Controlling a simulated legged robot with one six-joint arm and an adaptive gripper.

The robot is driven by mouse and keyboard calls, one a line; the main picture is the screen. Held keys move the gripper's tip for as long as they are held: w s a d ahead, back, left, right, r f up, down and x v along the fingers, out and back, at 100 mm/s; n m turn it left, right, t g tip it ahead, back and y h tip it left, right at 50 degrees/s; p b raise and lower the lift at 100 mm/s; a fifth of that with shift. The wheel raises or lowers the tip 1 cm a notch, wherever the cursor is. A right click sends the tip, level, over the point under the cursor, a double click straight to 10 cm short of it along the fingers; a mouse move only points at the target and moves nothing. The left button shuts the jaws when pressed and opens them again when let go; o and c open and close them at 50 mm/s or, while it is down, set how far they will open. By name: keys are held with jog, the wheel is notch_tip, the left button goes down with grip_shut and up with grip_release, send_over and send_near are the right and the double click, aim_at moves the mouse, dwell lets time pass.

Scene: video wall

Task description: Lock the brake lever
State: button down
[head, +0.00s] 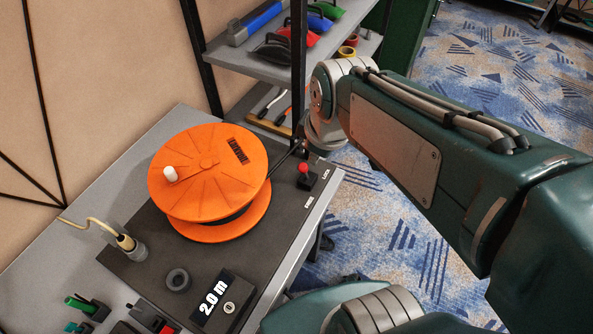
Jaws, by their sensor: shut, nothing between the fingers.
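The brake lever (304,169) has a red knob and stands on a small black base at the right edge of the dark panel, right of the orange reel. The word LOCK is printed to the right of the base, and another small label lies nearer the front. I cannot tell exactly which way the lever leans. My gripper (287,157) is dark, shut and empty. It points down and left between the reel and the lever, apart from the red knob. The reel's edge and the wrist partly hide it.
The orange reel (230,178) with a white knob fills the panel's middle. A shelf (262,66) with tools stands behind. Carpet floor lies right.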

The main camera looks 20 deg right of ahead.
jog(key=w+a+f+n+g, duration=0.2)
jog(key=w+f+n, duration=0.6)
jog(key=n, duration=0.7)
jog(key=shift+w+a+f+n+g+y, duration=0.35)
jog(key=shift+f+g, duration=0.45)
jog(key=shift+f, duration=0.6)
jog(key=shift+s, duration=0.1)
notch_tip(320, 180, down, 10)
jog(key=shift+w+d+r, duration=0.3)
jog(key=shift+w+d, duration=0.25)
jog(key=shift+d, duration=0.05)
jog(key=shift+w+d+r, duration=0.25)
jog(key=shift+w+d, duration=0.25)
jog(key=shift+d, duration=0.05)
jog(key=shift+a, duration=0.1)
